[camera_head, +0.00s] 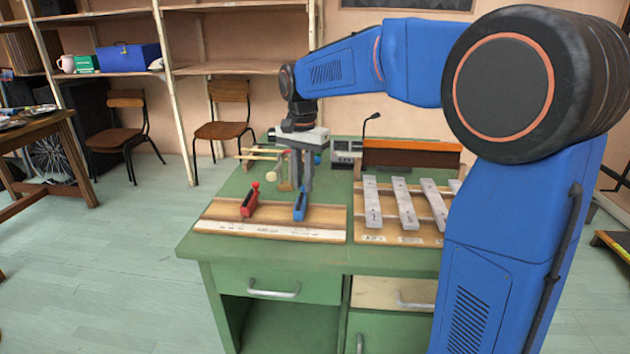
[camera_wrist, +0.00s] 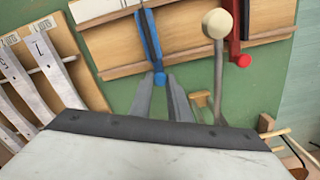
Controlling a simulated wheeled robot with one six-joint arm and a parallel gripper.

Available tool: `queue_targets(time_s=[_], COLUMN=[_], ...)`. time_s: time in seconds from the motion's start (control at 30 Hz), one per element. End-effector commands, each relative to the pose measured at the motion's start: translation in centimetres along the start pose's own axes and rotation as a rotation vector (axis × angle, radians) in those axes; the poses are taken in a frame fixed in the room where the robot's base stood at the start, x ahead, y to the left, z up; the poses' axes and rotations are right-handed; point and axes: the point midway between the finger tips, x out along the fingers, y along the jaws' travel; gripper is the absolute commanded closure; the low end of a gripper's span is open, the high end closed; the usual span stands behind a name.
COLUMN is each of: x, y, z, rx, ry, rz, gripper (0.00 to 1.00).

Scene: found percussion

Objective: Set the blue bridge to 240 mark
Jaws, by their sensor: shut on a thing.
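The blue bridge (camera_head: 299,207) stands on a wooden board (camera_head: 322,222) at the front left of the green bench. A red bridge (camera_head: 250,203) stands on the same board to its left. A white scale strip (camera_head: 270,231) runs along the board's front; its marks are too small to read. My gripper (camera_head: 302,186) points down and is shut on the upper part of the blue bridge. In the wrist view the blue bridge (camera_wrist: 150,38) has its round knob between my fingertips (camera_wrist: 160,86), and the red bridge (camera_wrist: 235,30) stands apart.
Grey metal bars (camera_head: 404,204) lie on a second board to the right. A grey box (camera_head: 346,152) and an orange-brown panel (camera_head: 410,155) stand behind.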

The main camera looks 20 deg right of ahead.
Motion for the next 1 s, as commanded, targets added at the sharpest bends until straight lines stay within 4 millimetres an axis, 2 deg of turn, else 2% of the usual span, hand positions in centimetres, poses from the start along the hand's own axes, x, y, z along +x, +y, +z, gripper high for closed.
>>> queue_targets(time_s=[0.27,0.3,0.33,0.37,0.73,0.87,1.0], x=[0.0,0.0,-0.1,0.0,-0.5,-1.9,-4.5], y=[-0.2,-0.2,-0.2,-0.2,-0.2,-0.2,-0.2], z=[0.1,0.0,0.0,0.0,0.0,0.0,0.0], rx=[0.001,0.001,0.001,0.001,0.001,0.001,0.001], ry=[0.001,0.001,0.001,0.001,0.001,0.002,0.003], rz=[-0.001,-0.001,-0.001,-0.001,-0.001,-0.002,-0.004], gripper=[1.00,0.74,0.67,0.65,0.65,0.65,0.65])
